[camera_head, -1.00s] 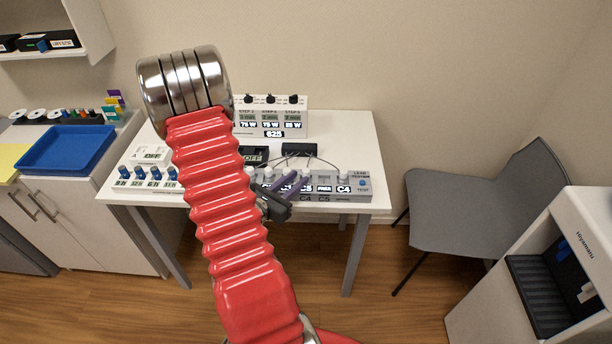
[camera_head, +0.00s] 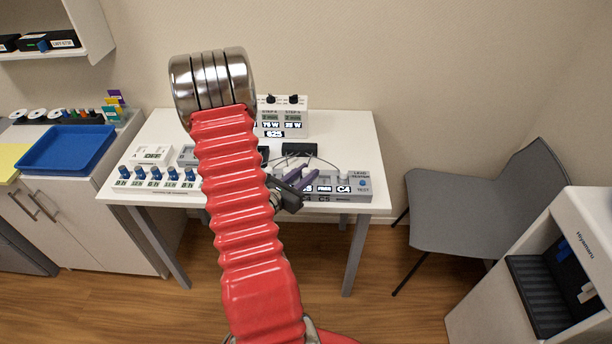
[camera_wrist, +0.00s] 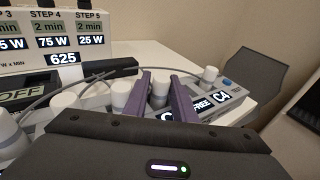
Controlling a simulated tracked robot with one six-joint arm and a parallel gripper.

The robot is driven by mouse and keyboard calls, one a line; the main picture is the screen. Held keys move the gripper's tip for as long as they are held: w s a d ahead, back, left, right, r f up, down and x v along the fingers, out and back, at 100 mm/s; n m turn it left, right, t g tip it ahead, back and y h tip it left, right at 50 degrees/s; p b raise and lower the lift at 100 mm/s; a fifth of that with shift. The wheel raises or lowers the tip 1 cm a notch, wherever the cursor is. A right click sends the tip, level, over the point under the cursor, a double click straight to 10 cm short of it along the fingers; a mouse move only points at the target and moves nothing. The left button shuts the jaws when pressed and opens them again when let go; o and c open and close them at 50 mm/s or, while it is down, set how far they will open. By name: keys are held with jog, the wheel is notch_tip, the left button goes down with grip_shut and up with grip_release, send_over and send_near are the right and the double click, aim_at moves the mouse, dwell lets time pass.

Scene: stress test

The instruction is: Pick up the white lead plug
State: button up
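Several white plugs stand on the grey lead tester (camera_head: 352,195) on the white table. In the wrist view, one white plug (camera_wrist: 160,82) shows between the two purple fingers of my gripper (camera_wrist: 163,98). Another white plug (camera_wrist: 121,93) is just left of the left finger, and one (camera_wrist: 210,75) stands further right by the C4 label. My gripper (camera_head: 301,183) is open over the tester in the head view. The fingers look apart from each other; I cannot tell whether either touches a plug. The plug bases near the fingers are partly hidden.
A black box (camera_head: 299,149) with thin leads stands behind the tester. A white panel (camera_head: 293,118) with knobs is at the back. Blue-knobbed units (camera_head: 155,174) are at the left. A grey chair (camera_head: 460,210) stands right of the table (camera_head: 352,130).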

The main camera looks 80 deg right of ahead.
aim_at(306, 170)
jog(key=shift+c, duration=0.5)
grip_shut()
jog(key=shift+r, duration=0.1)
jog(key=shift+r, duration=4.9)
